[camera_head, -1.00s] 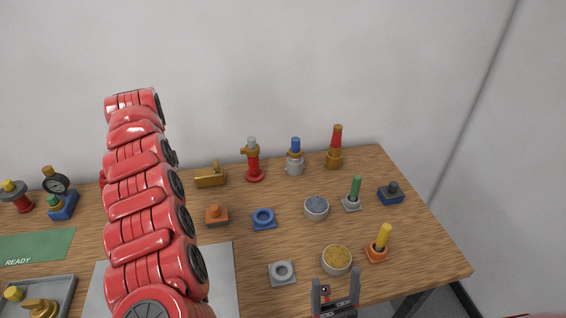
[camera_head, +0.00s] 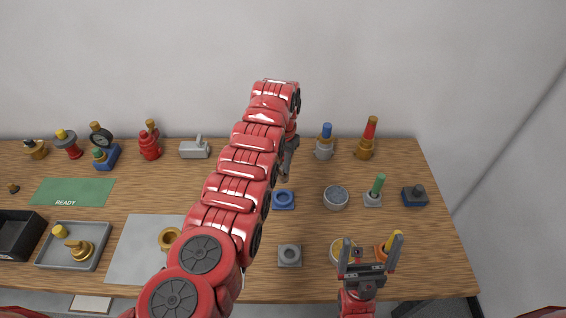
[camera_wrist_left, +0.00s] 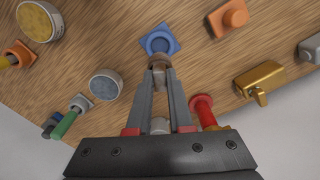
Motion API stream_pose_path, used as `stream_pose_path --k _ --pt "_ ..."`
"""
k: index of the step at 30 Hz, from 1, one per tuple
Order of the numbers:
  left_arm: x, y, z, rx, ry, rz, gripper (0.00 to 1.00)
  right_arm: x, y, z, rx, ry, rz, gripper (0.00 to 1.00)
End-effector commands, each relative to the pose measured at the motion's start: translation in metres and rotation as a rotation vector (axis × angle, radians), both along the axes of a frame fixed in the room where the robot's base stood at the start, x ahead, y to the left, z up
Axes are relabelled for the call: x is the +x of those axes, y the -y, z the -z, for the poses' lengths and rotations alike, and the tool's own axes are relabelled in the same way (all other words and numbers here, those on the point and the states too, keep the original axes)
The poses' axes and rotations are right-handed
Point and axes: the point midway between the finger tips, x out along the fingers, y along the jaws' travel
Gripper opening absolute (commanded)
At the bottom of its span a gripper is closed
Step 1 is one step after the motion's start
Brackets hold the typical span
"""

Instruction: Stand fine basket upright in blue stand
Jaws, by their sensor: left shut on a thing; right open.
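The blue stand (camera_head: 283,199), a square base with a round ring, sits mid-table. It also shows in the left wrist view (camera_wrist_left: 160,43), with no basket standing in it. My left gripper (camera_head: 286,172) is just behind the stand in the head view, pointing down. In the left wrist view its fingers (camera_wrist_left: 158,68) are shut on a small brownish-grey piece, likely the fine basket (camera_wrist_left: 159,61), mostly hidden by the fingertips. Its end appears close to the stand's near edge; I cannot tell whether they touch. My right gripper (camera_head: 370,246) is open and empty above the front right.
My left arm hides the middle.

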Motion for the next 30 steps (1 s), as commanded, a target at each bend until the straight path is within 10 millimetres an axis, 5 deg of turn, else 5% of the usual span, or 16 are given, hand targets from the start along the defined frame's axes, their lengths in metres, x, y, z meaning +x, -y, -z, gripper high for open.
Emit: stream_pose_path --k 8,30 --pt "0.001 -0.001 0.001 -0.001 0.004 -0.001 0.00 0.000 0.000 0.002 0.000 0.000 0.000 1.00" --pt "-0.001 -0.001 0.074 0.001 -0.001 -0.001 0.00 0.000 0.000 0.056 0.000 0.000 0.000 1.00"
